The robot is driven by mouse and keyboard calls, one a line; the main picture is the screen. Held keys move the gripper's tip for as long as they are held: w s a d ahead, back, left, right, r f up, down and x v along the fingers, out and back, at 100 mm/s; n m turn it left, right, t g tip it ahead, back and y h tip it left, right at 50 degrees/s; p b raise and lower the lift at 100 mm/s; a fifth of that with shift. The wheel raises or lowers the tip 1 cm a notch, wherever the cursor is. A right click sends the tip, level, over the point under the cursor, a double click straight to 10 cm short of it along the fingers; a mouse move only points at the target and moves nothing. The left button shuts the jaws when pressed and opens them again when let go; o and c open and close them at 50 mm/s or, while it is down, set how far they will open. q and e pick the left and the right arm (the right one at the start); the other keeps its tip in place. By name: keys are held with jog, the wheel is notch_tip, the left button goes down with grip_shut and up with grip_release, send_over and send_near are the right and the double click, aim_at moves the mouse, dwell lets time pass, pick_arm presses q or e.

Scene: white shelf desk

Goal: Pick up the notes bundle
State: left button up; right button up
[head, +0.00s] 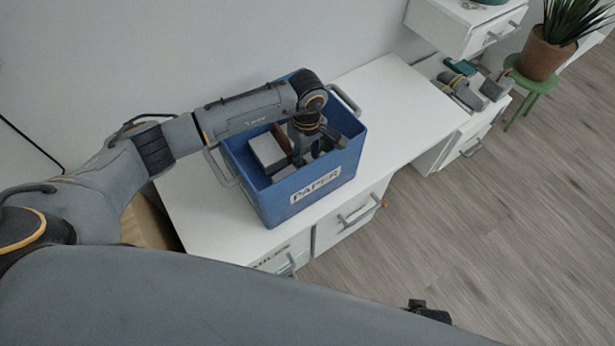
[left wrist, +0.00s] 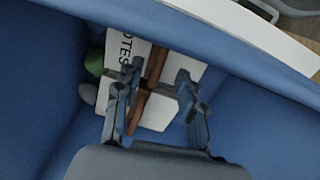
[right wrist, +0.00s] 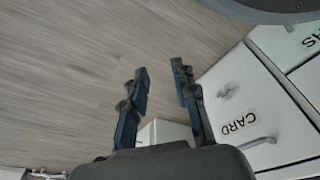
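The notes bundle (left wrist: 162,65) is a white block with a brown band and dark letters, partly cut to "OTES". It lies inside the blue bin labelled PAPER (head: 330,187). In the head view a white block with a brown strip (head: 267,150) shows in the bin, partly behind my left gripper (head: 308,152). In the left wrist view my left gripper (left wrist: 156,95) is open, its fingers on either side of the brown band; I cannot tell whether they touch the bundle. My right gripper (right wrist: 162,85) is open and empty above the floor.
A green round thing (left wrist: 95,62) and a grey one (left wrist: 89,94) lie beside the bundle. The bin walls surround my left gripper closely. The white desk (head: 400,95) is bare right of the bin. A potted plant (head: 545,55) stands on a green stool. The wooden floor (head: 500,200) is open.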

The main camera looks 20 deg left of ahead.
aim_at(308, 158)
pick_arm(q)
notch_tip(308, 158, down, 3)
jog(key=shift+d+r, duration=0.1)
jog(key=shift+r, duration=0.1)
jog(key=shift+f, duration=0.2)
jog(key=c, duration=0.8)
grip_shut()
pick_arm(e)
jog(key=shift+w+r, duration=0.25)
jog(key=shift+r, duration=0.3)
